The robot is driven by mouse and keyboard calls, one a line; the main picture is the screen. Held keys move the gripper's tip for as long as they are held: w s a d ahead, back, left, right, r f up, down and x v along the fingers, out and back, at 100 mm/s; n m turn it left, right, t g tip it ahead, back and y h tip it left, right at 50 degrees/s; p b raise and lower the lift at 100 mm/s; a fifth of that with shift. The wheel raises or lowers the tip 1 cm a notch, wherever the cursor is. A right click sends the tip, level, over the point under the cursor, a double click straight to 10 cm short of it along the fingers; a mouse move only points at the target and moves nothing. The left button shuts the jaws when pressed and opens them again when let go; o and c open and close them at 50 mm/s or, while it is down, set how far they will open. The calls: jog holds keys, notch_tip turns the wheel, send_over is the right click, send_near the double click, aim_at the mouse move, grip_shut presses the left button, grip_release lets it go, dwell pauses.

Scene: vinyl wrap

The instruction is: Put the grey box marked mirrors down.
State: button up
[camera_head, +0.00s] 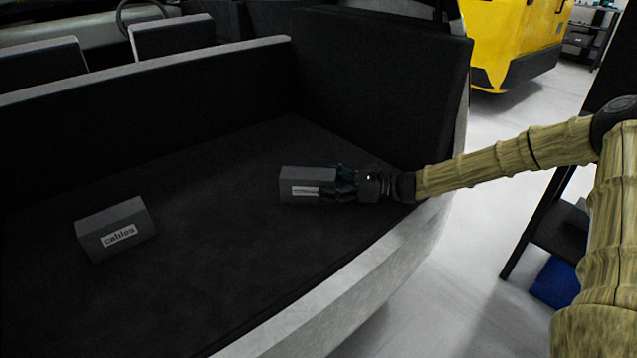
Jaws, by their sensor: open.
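A grey box (308,182) with a white label is in the dark cargo bed of a vehicle, near its right side. The label is too small to read and partly covered. My gripper (338,185) reaches in from the right, at the box's right end. Its jaws are open, with the fingers beside or around that end; the picture does not show clearly whether they touch it. The box looks level and seems to rest on the bed floor (225,235), though its underside is hard to see.
A second grey box (116,228), labelled "cables", sits on the bed at the left. The bed's pale near edge (330,300) runs below my arm, and a dark wall (385,85) stands behind. Bare floor lies between the boxes. A dark shelf (560,225) stands at the right.

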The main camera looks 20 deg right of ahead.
jog(key=p+v, duration=0.1)
jog(key=v, duration=0.7)
jog(key=shift+d+r, duration=0.15)
jog(key=shift+s+d, duration=0.25)
jog(key=shift+d, duration=0.15)
